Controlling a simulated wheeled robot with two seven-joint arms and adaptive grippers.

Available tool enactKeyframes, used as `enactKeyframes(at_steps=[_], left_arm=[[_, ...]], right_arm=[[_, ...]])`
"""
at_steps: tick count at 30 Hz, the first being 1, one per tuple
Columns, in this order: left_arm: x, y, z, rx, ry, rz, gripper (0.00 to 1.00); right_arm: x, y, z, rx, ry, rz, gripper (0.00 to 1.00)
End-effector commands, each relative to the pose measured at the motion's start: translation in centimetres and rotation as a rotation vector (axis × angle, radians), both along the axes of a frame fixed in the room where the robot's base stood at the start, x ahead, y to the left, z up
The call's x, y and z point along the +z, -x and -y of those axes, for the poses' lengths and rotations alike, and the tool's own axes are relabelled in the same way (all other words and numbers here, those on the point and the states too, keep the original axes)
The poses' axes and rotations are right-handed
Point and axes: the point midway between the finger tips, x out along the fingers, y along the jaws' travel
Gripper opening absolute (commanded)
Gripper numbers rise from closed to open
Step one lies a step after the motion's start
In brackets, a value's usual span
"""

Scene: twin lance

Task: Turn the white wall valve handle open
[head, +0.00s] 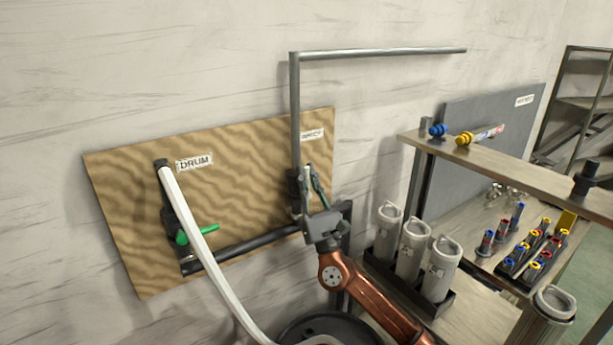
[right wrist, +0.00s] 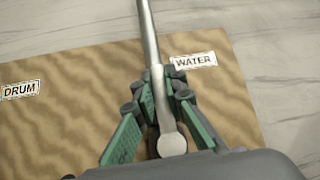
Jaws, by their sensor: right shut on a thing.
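The white wall valve handle (right wrist: 165,115) is a pale lever with a rounded end, beside the WATER label (right wrist: 194,61) on the wooden board. In the right wrist view it lies between the green-padded fingers, roughly in line with the grey pipe (right wrist: 149,35). My right gripper (head: 309,176) is shut on this handle, fingers pointing up at the board's right side; it also shows in the right wrist view (right wrist: 160,95). In the head view the fingers hide most of the handle. My left gripper is not in view.
A green-handled valve (head: 200,234) with a white hose (head: 190,225) sits under the DRUM label (head: 194,162). A grey pipe (head: 295,110) rises and bends right. Grey canisters (head: 411,248) and a shelf (head: 500,163) stand close to the right of my arm.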

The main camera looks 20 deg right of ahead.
Motion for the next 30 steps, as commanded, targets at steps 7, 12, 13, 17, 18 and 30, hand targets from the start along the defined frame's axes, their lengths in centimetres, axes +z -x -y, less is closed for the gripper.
enactKeyframes(at_steps=[7, 12, 13, 17, 18, 30], left_arm=[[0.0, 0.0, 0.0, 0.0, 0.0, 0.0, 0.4], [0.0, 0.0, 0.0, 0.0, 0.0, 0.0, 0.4], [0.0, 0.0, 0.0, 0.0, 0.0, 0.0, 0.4], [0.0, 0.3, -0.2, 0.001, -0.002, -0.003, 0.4], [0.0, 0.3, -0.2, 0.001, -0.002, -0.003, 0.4], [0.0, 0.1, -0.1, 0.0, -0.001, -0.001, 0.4]], right_arm=[[-0.2, 0.0, -0.1, 0.001, 0.002, -0.002, 0.26], [-0.1, 0.0, -0.1, 0.001, 0.001, -0.001, 0.29], [-0.1, 0.0, -0.1, 0.001, 0.001, -0.001, 0.29], [-0.2, 0.0, -0.1, 0.001, 0.001, -0.001, 0.29], [-0.3, 0.2, 0.0, 0.0, 0.0, -0.001, 0.29], [-5.4, 5.1, 0.5, 0.0, 0.0, -0.004, 0.29]])
